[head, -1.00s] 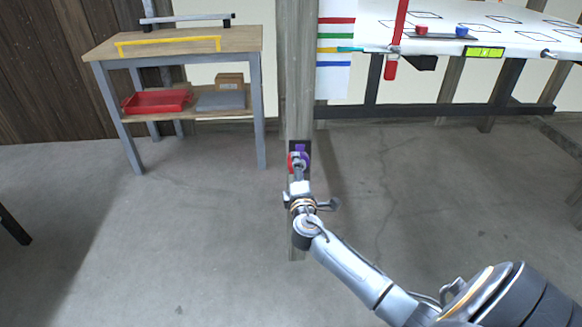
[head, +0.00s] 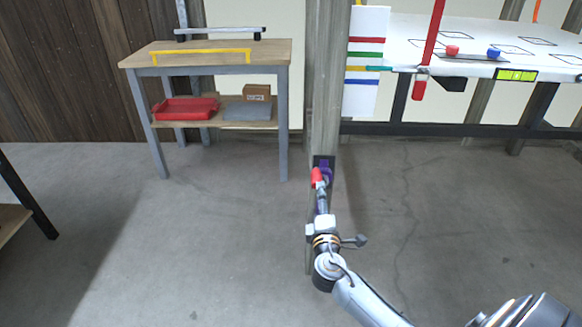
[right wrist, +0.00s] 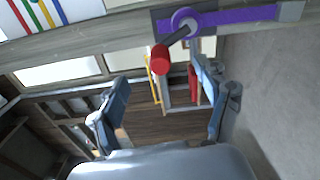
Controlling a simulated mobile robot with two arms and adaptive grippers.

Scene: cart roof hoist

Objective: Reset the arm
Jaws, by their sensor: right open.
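My right arm reaches in from the lower right of the head view. My right gripper (head: 321,205) is in front of the wooden post, just below a red knob (head: 317,178) and a purple part (head: 327,174). In the right wrist view my right gripper (right wrist: 163,78) has its two fingers spread apart, with nothing held. The red knob (right wrist: 161,60) sits on the end of a dark crank, beyond the fingertips. The crank joins a purple disc (right wrist: 186,20) with a purple strip beside it on the post. My left gripper is not in view.
The wooden post (head: 324,90) stands ahead. A workbench (head: 150,62) at left holds a yellow bar, with a red tray (head: 185,108) and a box (head: 257,92) below. A white panel (head: 470,40) on a dark frame is at right. The floor between is clear.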

